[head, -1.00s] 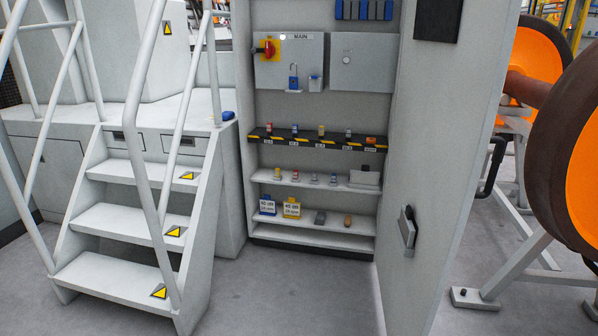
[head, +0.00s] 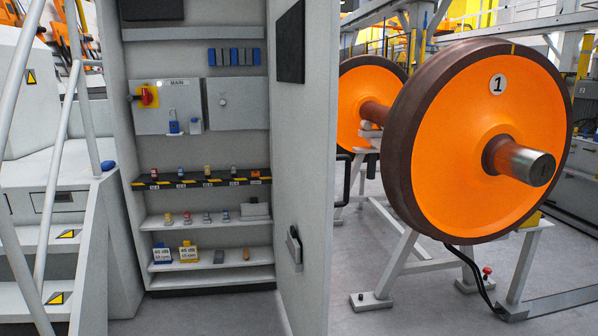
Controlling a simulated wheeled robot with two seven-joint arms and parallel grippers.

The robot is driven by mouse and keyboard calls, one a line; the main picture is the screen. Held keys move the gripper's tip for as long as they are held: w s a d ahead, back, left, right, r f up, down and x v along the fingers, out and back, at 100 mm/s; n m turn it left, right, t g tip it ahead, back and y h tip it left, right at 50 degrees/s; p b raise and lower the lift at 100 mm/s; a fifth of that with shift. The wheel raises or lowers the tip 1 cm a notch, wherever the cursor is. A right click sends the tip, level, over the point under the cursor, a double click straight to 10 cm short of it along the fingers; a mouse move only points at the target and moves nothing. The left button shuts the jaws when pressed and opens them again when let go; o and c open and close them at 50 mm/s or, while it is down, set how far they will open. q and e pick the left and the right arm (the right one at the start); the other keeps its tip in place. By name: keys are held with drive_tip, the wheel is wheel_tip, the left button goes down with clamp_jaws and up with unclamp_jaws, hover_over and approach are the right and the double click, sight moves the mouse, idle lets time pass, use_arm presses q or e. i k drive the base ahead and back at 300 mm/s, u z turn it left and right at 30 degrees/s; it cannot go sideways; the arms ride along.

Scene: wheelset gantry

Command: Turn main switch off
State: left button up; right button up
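The main switch is a red rotary handle (head: 147,97) on a yellow plate, on the left of a grey panel (head: 166,119) labelled MAIN inside the open cabinet. The handle's exact angle is too small to tell. A blue padlock (head: 174,126) hangs at the panel's lower right, with a small holder (head: 196,125) beside it. Neither of my grippers shows in the head view.
The cabinet's open door (head: 303,160) stands to the right of the shelves. Grey stairs with handrails (head: 60,240) are at the left. A large orange wheelset (head: 450,140) on a white stand is at the right. The floor before the cabinet is clear.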

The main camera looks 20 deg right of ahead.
sight(147, 96)
drive_tip(key=k, duration=0.2)
drive_tip(key=z, duration=2.25)
drive_tip(key=i, duration=1.7)
drive_tip(key=u, duration=2.55)
drive_tip(key=k, duration=0.15)
drive_tip(key=u, duration=1.6)
drive_tip(key=i, duration=0.35)
drive_tip(key=z, duration=0.85)
drive_tip(key=i, duration=2.95)
drive_tip(key=z, duration=0.4)
